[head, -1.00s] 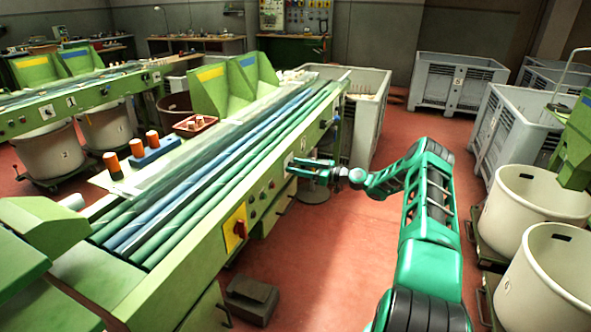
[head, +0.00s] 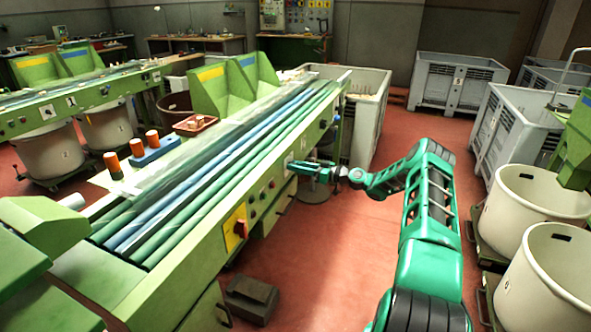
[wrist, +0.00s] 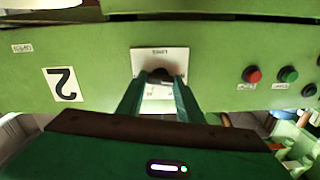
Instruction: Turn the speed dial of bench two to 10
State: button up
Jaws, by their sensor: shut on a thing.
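Bench two (head: 262,200) is the long green machine, with rods lying along its top. In the wrist view its front panel (wrist: 205,68) shows upside down, with a white "2" plate (wrist: 63,85). The speed dial (wrist: 160,75) is a dark knob in front of a white scale plate (wrist: 146,57). My gripper (wrist: 160,84) is shut on the dial, one finger on each side. The fingers cover much of the dial and part of its scale, so I cannot read its setting. In the head view my gripper (head: 292,165) reaches the bench front from the right.
A red button (wrist: 252,75) and a green button (wrist: 289,74) sit right of the dial in the wrist view. A red switch on a yellow plate (head: 229,226) is nearer on the bench front. Grey crates (head: 459,84) and cream tubs (head: 527,205) stand right; red floor between is open.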

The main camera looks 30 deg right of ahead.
jog(key=shift+w+d+m, duration=0.1)
jog(key=shift+d+m, duration=0.1)
jog(key=shift+m, duration=2.3)
jog(key=shift+d+m, duration=0.15)
jog(key=shift+m, duration=2.35)
jog(key=o, duration=1.1)
jog(key=shift+f, duration=0.15)
jog(key=v, duration=1)
jog(key=shift+s+d, duration=0.2)
jog(key=shift+s, duration=0.1)
